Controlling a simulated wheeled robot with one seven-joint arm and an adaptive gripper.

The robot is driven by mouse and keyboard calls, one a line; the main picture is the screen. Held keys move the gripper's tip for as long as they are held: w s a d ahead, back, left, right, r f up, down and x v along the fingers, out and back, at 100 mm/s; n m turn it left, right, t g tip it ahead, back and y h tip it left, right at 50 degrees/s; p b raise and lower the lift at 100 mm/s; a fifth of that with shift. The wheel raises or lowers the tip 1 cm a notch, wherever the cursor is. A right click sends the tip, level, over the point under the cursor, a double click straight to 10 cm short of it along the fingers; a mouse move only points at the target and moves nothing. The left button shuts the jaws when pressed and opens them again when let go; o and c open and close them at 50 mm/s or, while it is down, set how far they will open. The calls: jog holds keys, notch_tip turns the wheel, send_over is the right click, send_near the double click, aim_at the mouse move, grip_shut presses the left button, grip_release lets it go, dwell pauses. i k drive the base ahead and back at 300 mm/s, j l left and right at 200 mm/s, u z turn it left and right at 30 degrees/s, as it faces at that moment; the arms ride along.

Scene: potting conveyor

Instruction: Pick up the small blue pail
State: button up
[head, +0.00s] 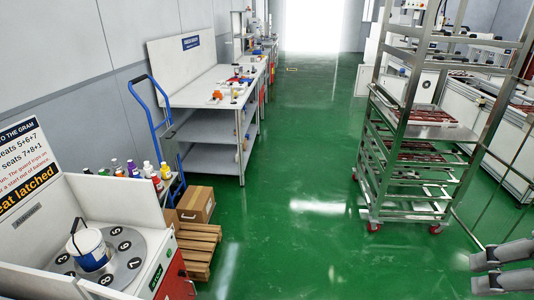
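A small pail (88,250) with a white and blue side, a pale top and a thin dark handle stands upright at the lower left. It sits on a grey round plate (126,262) with numbered black discs, inside a white machine. My gripper (480,274) is at the lower right edge, far across the aisle from the pail. Its two grey fingers point left and look apart, with nothing seen between them. The rest of my arm is out of view.
A cardboard box (196,204) on a wooden pallet (198,246), a blue hand truck (150,115) and several bottles stand beside the machine. A steel rack trolley (433,132) stands at the right. The green floor (290,230) between is clear.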

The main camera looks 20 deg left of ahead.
aim_at(88, 247)
jog(key=i+l+z, duration=0.15)
jog(key=i+l, duration=0.15)
jog(key=i+l+z, duration=0.1)
jog(key=i+l, duration=0.15)
jog(key=i, duration=0.3)
jog(key=i+u, duration=0.55)
jog(key=u, duration=0.15)
jog(key=i+l+u, duration=0.1)
jog(key=i+u, duration=0.4)
jog(key=u, duration=0.2)
jog(key=i+j+u, duration=0.1)
jog(key=i+u, duration=0.15)
jog(key=u, duration=0.2)
jog(key=i+l+u, duration=0.1)
jog(key=u, duration=0.3)
jog(key=i+l+u, duration=0.15)
jog(key=i+u, duration=0.15)
jog(key=u, duration=0.15)
jog(key=i+l+u, duration=0.15)
jog(key=u, duration=0.25)
jog(key=i+l+u, duration=0.55)
jog(key=u, duration=0.2)
jog(key=i+l+u, duration=0.15)
jog(key=l+u, duration=0.25)
jog(key=l, duration=0.15)
